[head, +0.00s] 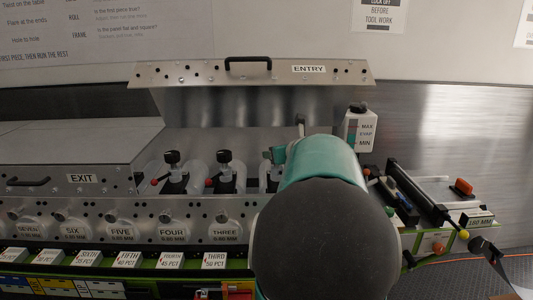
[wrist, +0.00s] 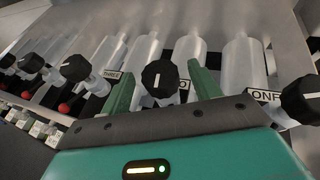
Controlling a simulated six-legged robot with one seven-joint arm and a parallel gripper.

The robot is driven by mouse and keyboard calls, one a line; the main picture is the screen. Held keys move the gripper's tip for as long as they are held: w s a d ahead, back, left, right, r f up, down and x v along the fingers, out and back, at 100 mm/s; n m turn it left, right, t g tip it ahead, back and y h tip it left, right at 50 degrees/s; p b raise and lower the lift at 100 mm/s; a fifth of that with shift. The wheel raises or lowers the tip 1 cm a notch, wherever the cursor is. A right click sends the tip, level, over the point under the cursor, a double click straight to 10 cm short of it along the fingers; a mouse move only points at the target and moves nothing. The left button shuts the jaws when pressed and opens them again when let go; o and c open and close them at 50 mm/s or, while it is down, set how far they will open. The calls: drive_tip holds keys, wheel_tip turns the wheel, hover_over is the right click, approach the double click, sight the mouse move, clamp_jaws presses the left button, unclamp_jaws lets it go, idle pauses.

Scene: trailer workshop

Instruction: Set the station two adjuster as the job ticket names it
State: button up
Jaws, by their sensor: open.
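The station two adjuster is a black knob (wrist: 159,73) with a white pointer line, next to a label whose end "O" shows. My gripper (wrist: 164,84) is open, its two green fingers apart on either side of the knob in the wrist view; whether they touch it I cannot tell. In the head view my arm hides station two, and only a bit of the gripper (head: 276,155) shows. The station one knob (wrist: 302,98) is at right and the station three knob (wrist: 75,68) at left. No job ticket is readable as such in these frames.
The lid marked ENTRY (head: 300,72) stands raised behind the rollers. The EXIT cover (head: 80,155) is shut at left. A bottle marked MAX and MIN (head: 358,132) stands behind my arm. Tools and a 180 MM block (head: 478,220) lie at right.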

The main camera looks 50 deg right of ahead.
drive_tip(key=shift+x, duration=1.15)
drive_tip(key=shift+c, duration=0.2)
drive_tip(key=c, duration=0.9)
